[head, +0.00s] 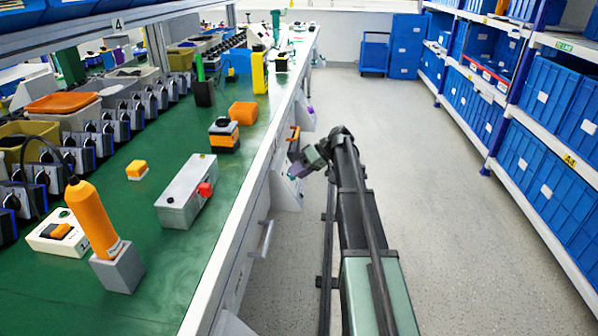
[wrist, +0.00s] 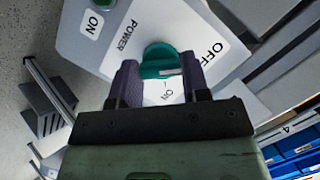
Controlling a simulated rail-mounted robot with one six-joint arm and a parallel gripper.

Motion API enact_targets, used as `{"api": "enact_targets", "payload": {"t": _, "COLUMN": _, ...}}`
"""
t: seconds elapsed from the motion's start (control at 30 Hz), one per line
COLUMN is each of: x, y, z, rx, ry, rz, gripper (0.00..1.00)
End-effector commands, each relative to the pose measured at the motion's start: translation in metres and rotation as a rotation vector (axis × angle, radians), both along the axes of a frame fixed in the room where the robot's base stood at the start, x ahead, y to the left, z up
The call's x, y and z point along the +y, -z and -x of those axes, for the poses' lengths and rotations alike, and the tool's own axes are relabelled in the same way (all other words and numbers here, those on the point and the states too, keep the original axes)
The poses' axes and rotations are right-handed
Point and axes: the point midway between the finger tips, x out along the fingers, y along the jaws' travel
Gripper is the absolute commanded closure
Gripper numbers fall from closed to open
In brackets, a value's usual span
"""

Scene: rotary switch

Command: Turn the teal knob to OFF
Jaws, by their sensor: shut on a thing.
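The teal knob (wrist: 160,58) sits on a white panel (wrist: 210,22) in the wrist view. My gripper (wrist: 157,72) is shut on the knob, with one purple finger on each side of it. A pale mark on the knob points toward the right of the picture. The OFF label (wrist: 213,54) is to the right of the knob, the small ON label (wrist: 167,94) is below it, and POWER (wrist: 128,36) is at upper left. In the head view my gripper (head: 298,169) is at the bench's side panel, and the knob is hidden.
A green button beside a larger ON label (wrist: 92,22) is at the panel's upper left. An orange handle (head: 294,133) is near the arm at the bench side. The green bench (head: 165,250) carries boxes and switches. The grey aisle floor (head: 450,230) is clear.

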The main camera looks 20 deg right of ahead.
Motion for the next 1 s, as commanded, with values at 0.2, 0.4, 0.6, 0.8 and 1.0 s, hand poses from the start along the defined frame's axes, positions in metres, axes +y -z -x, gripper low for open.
{"api": "enact_targets", "payload": {"t": 0.2, "x": 0.0, "y": 0.0, "z": 0.0, "rx": -0.001, "ry": 0.0, "rz": 0.0, "gripper": 0.54}}
{"api": "enact_targets", "payload": {"t": 0.4, "x": 0.0, "y": 0.0, "z": 0.0, "rx": -0.001, "ry": 0.001, "rz": 0.0, "gripper": 0.32}}
{"api": "enact_targets", "payload": {"t": 0.6, "x": -0.001, "y": -0.001, "z": 0.0, "rx": 0.001, "ry": 0.001, "rz": 0.0, "gripper": 0.32}}
{"api": "enact_targets", "payload": {"t": 0.8, "x": -0.02, "y": -0.025, "z": 0.006, "rx": 0.001, "ry": 0.003, "rz": 0.0, "gripper": 0.32}}
{"api": "enact_targets", "payload": {"t": 1.0, "x": -0.058, "y": -0.059, "z": 0.017, "rx": 0.001, "ry": 0.004, "rz": -0.001, "gripper": 0.32}}
